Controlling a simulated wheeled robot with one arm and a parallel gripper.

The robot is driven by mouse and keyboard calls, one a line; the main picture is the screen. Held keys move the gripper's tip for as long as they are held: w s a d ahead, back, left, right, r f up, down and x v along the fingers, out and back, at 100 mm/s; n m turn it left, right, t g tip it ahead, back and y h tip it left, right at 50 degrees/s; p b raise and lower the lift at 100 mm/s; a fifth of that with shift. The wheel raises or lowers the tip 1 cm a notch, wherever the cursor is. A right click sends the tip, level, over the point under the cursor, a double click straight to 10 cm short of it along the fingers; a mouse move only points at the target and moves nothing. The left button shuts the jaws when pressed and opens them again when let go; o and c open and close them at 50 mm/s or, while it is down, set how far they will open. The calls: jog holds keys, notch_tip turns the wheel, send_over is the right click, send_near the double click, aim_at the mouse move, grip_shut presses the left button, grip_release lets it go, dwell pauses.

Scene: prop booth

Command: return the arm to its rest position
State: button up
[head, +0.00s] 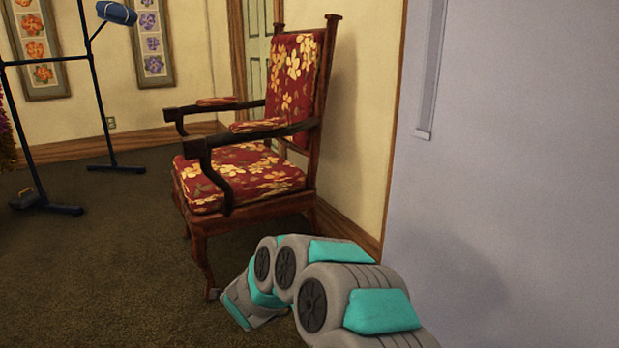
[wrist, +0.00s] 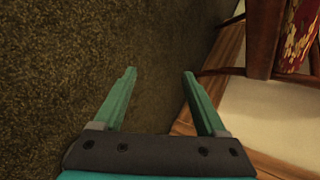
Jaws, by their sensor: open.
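My arm shows at the bottom of the head view, grey with teal panels, folded low beside the chair and the pale wall panel. In the wrist view my gripper (wrist: 158,85) has its two teal fingers spread wide apart with nothing between them. Dark carpet lies beyond the fingertips. In the head view the fingers cannot be made out.
A red floral armchair (head: 245,175) stands just beyond my arm; part of it shows in the wrist view (wrist: 265,40). A pale panel (head: 510,150) fills the right side. A blue stand (head: 100,110) is at the left. Open carpet (head: 110,270) lies at the lower left.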

jog(key=s+a+r+n+g+y, duration=0.15)
jog(key=s+r+n+y, duration=0.45)
jog(key=r, duration=0.6)
jog(key=s+d+r+n+g, duration=0.35)
jog(key=s+d+n, duration=0.2)
jog(key=s, duration=0.45)
jog(key=s+d+n+g+h, duration=0.3)
jog(key=s+d+n+h, duration=0.1)
jog(key=s+d, duration=1.15)
jog(key=s+d+n+g+h, duration=0.4)
jog(key=s+d, duration=0.8)
jog(key=s, duration=0.6)
notch_tip(320, 180, up, 15)
jog(key=p, duration=1.5)
jog(key=shift+a+n+y, duration=0.25)
jog(key=shift+n+y, duration=0.15)
jog(key=shift+n, duration=0.05)
jog(key=shift+w, duration=0.1)
